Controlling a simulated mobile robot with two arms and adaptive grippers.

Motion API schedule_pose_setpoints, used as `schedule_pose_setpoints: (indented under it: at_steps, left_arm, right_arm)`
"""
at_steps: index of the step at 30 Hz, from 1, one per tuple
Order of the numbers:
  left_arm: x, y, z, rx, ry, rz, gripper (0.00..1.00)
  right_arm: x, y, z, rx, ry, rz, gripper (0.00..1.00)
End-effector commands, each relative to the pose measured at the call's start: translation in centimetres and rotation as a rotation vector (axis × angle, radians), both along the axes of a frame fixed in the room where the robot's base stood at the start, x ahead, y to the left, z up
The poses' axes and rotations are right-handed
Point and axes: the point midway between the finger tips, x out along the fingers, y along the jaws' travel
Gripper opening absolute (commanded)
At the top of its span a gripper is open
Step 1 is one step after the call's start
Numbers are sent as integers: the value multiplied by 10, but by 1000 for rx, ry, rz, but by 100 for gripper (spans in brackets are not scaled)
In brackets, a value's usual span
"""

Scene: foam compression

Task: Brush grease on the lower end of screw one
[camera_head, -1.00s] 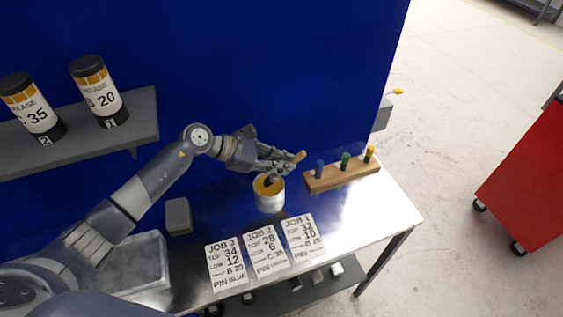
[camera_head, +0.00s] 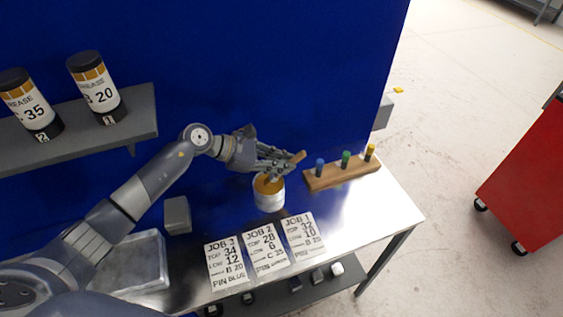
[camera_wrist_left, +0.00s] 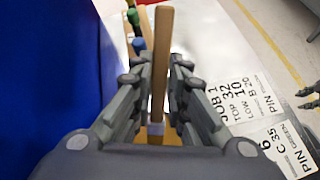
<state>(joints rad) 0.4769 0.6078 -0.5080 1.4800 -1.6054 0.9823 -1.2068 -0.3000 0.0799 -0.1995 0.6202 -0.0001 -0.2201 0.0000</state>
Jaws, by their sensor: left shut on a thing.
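My left gripper (camera_head: 284,165) is shut on a brush with a wooden handle (camera_head: 298,157). It holds the brush over a white pot (camera_head: 269,199) with a yellow-orange top. The brush's lower part reaches down to or into the pot's mouth; I cannot tell how deep. In the left wrist view the wooden handle (camera_wrist_left: 163,50) stands between the fingers, with the yellow-orange of the pot (camera_wrist_left: 174,135) below. Screw one cannot be made out in these frames.
A wooden block (camera_head: 336,175) with blue, green and yellow pins stands right of the pot. Three job cards (camera_head: 265,247) lie in front. Two grease cans (camera_head: 95,88) stand on the shelf (camera_head: 143,112). A grey block (camera_head: 177,215) and metal tray (camera_head: 140,264) lie left.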

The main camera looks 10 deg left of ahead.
Motion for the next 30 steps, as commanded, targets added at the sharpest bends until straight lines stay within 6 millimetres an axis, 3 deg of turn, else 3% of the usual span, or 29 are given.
schedule_pose_setpoints:
  at_steps: [30]
  left_arm:
    - [-1,0,-4,3,5,0,0]
  right_arm:
    - [0,-1,-6,-1,0,1,40]
